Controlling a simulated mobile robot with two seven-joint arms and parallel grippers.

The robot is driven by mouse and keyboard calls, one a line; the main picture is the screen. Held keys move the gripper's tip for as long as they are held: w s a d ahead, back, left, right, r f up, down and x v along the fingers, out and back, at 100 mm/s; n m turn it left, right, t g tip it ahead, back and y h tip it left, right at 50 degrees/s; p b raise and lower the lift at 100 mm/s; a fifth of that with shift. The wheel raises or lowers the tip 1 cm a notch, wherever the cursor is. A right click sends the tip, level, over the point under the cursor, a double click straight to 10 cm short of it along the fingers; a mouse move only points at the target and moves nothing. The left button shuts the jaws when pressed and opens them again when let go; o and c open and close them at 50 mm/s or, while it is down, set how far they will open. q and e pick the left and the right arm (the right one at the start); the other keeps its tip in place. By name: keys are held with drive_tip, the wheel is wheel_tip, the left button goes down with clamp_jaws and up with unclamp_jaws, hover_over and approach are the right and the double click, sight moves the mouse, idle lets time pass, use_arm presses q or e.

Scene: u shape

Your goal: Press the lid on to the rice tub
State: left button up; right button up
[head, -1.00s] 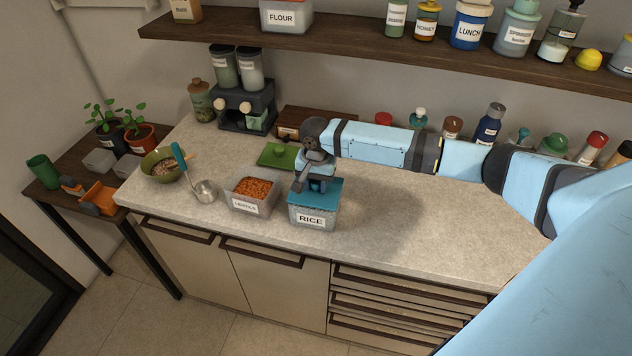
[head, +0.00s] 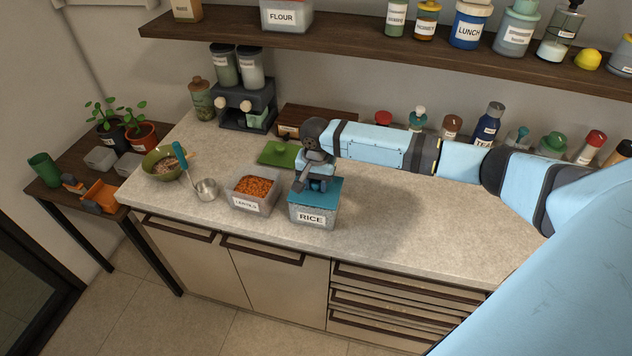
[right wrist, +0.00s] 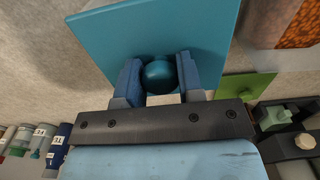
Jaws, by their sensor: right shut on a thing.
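The rice tub (head: 314,217) is a clear box with a RICE label, on the counter near its front edge. The teal lid (head: 328,194) lies over the tub's top; whether it is seated all round I cannot tell. My right gripper (head: 316,184) is above the lid. In the right wrist view, the right gripper (right wrist: 160,76) is shut on the lid's round teal knob (right wrist: 160,75), one blue finger on each side. The square lid also fills much of that view (right wrist: 120,40). The tub is hidden under the lid there. My left gripper is not in view.
An open lentils tub (head: 253,190) stands just left of the rice tub, with a green lid (head: 281,154) behind. A ladle (head: 205,190) and bowl (head: 165,163) are farther left. Several bottles line the back. The counter (head: 420,225) right of the tub is clear.

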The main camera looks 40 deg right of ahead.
idle(0.3)
drive_tip(key=o, duration=1.5)
drive_tip(key=shift+r, duration=3.5)
drive_tip(key=shift+c, duration=0.5)
clamp_jaws()
drive_tip(key=shift+f, duration=0.2)
